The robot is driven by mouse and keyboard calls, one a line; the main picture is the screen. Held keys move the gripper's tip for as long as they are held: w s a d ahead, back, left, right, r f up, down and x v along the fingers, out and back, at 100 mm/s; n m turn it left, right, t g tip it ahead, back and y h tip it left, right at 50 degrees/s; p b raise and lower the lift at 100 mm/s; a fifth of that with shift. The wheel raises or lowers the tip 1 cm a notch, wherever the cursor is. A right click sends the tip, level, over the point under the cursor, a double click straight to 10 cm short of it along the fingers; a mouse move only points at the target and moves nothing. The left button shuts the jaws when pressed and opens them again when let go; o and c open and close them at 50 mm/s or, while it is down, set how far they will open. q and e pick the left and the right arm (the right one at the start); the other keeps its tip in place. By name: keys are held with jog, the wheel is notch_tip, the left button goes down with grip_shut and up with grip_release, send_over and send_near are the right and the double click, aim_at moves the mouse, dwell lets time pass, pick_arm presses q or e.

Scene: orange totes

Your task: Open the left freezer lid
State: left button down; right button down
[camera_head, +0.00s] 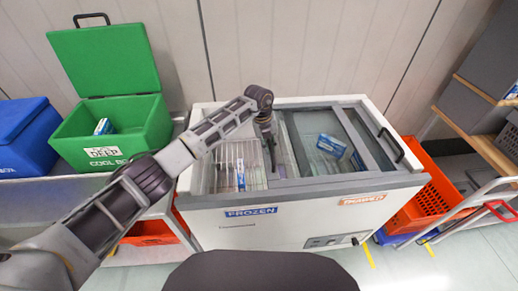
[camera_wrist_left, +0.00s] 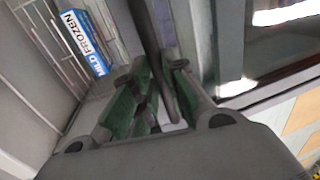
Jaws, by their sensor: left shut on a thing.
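The white chest freezer (camera_head: 250,228) stands in the middle of the head view. Its left side is uncovered, showing a wire basket (camera_head: 225,160) and a blue and white box (camera_head: 240,176), also seen in the left wrist view (camera_wrist_left: 83,42). The left lid (camera_head: 284,158) lies to the right of this opening, partly hidden by my arm. My left gripper (camera_head: 268,138) is shut on the lid's dark upright handle (camera_wrist_left: 150,35), which passes between the green finger pads in the wrist view. The glass right lid (camera_head: 310,130) covers the right side. My right gripper is not in view.
A green cool box (camera_head: 125,118) with its lid up and a blue box (camera_head: 25,140) stand on a bench at left. An orange tote (camera_head: 435,195) and a shelf cart (camera_head: 480,135) stand at right. A dark handle (camera_head: 390,145) sits at the freezer's right end.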

pick_arm(q)
jog(key=shift+w+d, duration=0.1)
jog(key=shift+d, duration=0.5)
jog(key=c, duration=1.5)
grip_release()
jog(key=shift+o, duration=0.2)
notch_tip(320, 180, up, 12)
jog(key=a, duration=0.2)
jog(key=shift+a, duration=0.2)
jog(key=shift+s+f, duration=0.2)
